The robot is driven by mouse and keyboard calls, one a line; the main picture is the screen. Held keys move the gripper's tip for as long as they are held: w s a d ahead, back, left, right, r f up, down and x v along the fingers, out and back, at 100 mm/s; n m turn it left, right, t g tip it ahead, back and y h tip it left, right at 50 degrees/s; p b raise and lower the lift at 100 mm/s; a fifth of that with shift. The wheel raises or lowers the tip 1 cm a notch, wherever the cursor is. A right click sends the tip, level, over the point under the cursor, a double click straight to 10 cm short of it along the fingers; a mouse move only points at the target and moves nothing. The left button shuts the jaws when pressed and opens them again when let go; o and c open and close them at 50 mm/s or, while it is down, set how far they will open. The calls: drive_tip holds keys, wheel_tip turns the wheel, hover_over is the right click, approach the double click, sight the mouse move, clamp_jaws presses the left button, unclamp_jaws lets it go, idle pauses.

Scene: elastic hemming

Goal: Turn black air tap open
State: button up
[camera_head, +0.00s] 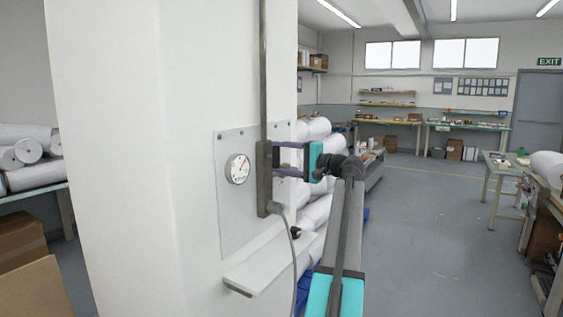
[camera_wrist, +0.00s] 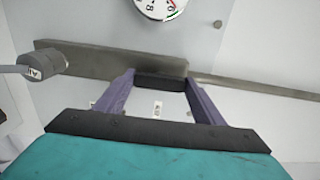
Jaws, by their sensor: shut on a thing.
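In the wrist view the black air tap (camera_wrist: 160,83) is a dark bar between my fingertips, against the edge of a grey metal block (camera_wrist: 80,60). Its length lies along the block. My gripper (camera_wrist: 160,85) has a purple finger at each end of the tap and is shut on it. In the head view my gripper (camera_head: 275,158) reaches from the right to the grey block (camera_head: 264,185) on the white pillar.
A round pressure gauge (camera_head: 238,168) sits on the panel beside the block. A grey hose (camera_head: 293,260) hangs from the block's lower end. A small white shelf (camera_head: 262,265) juts out below. A thin pipe (camera_head: 263,70) runs up the pillar. Open floor (camera_head: 430,230) lies to the right.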

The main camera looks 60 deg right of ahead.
drive_tip(key=o, duration=1.1)
drive_tip(key=shift+c, duration=0.2)
drive_tip(key=shift+s, duration=0.15)
drive_tip(key=s+b, duration=0.1)
drive_tip(key=s, duration=1.2)
drive_tip(key=shift+s+b, duration=0.3)
drive_tip(key=shift+b, duration=0.05)
